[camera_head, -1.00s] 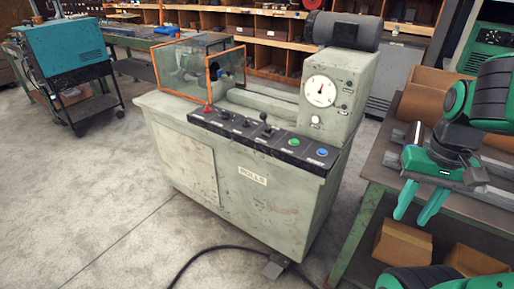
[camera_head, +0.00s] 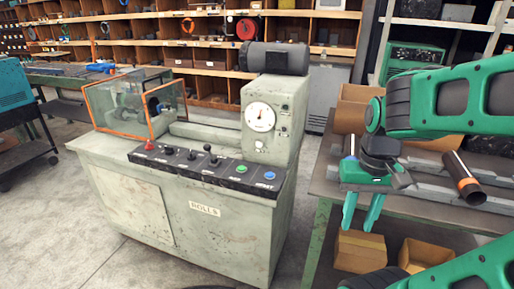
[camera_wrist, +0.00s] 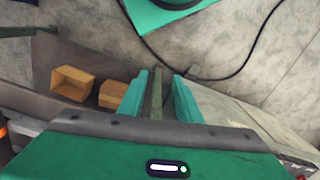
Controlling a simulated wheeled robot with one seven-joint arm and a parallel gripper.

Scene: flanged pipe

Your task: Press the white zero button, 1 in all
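The white button (camera_head: 259,144) is a small round knob on the machine's upright grey-green head, just below the round dial gauge (camera_head: 260,117). A small label sits near it, too small to read. My gripper (camera_head: 361,212) hangs fingers-down to the right of the machine, in front of the side table, well apart from the button. Its two green fingers are spread with nothing between them. In the wrist view my gripper (camera_wrist: 158,97) also shows open, above the table edge and floor. The button cannot be made out there.
The machine's sloped panel (camera_head: 200,168) carries a red knob, several black levers, a green button (camera_head: 241,169) and a blue button (camera_head: 269,175). A clear orange-framed guard (camera_head: 120,103) stands at left. A table (camera_head: 450,213) with a pipe (camera_head: 465,180) and boxes stands at right.

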